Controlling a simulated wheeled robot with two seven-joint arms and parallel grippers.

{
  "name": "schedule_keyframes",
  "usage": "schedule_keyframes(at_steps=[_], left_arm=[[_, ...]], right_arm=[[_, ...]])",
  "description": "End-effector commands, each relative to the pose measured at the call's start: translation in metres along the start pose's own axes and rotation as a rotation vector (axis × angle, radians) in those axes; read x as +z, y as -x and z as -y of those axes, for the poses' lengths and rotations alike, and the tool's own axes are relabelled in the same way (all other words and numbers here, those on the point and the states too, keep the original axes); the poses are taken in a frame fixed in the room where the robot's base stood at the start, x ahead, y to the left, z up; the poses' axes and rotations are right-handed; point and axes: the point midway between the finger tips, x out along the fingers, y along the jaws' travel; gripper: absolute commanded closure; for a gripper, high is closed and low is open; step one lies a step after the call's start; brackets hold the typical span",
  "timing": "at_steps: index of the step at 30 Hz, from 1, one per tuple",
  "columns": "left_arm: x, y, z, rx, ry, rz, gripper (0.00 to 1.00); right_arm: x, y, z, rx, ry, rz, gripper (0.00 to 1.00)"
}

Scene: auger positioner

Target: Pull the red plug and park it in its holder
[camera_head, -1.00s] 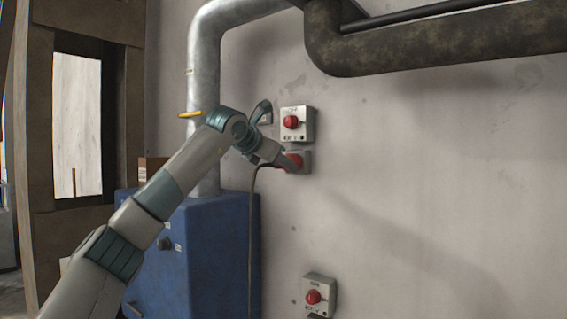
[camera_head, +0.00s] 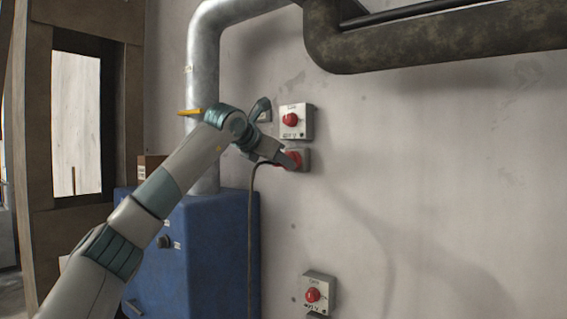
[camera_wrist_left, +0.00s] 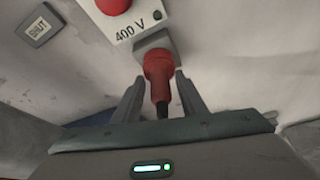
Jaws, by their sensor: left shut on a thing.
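The red plug (camera_wrist_left: 158,68) sits in the grey socket (camera_wrist_left: 151,40) under the white 400 V switch box, its dark cable trailing back between my fingers. In the head view the red plug (camera_head: 293,158) shows partly behind my fingers, against the grey socket (camera_head: 305,159) on the wall. My left gripper (camera_head: 284,159) is shut on the plug; in the wrist view its fingers (camera_wrist_left: 160,90) lie on either side of it. I cannot pick out the holder with certainty. My right gripper is out of view.
The upper switch box (camera_head: 297,122) with a red knob is just above the socket. A second switch box (camera_head: 317,292) is lower down. A blue cabinet (camera_head: 215,250) and metal pipe (camera_head: 205,80) stand left. The wall at right is clear.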

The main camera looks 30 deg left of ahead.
Motion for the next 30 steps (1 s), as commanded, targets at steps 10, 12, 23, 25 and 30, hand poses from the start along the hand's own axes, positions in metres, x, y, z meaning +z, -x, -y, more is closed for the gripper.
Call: schedule_keyframes(at_steps=[10, 12, 23, 25, 30], left_arm=[[-0.004, 0.008, 0.001, -0.001, 0.000, -0.002, 0.89], [-0.005, 0.010, 0.001, -0.001, 0.000, -0.001, 0.89], [-0.008, 0.018, 0.000, 0.000, 0.000, 0.000, 0.89], [-0.009, 0.020, 0.000, 0.000, 0.000, 0.000, 0.89], [-0.011, 0.024, 0.000, 0.000, 0.000, -0.001, 0.89]], right_arm=[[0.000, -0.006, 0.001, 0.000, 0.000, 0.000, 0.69], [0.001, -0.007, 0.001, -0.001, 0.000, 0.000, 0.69], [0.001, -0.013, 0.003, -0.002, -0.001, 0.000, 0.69], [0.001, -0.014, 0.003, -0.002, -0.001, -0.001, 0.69], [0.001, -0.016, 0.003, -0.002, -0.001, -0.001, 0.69]])
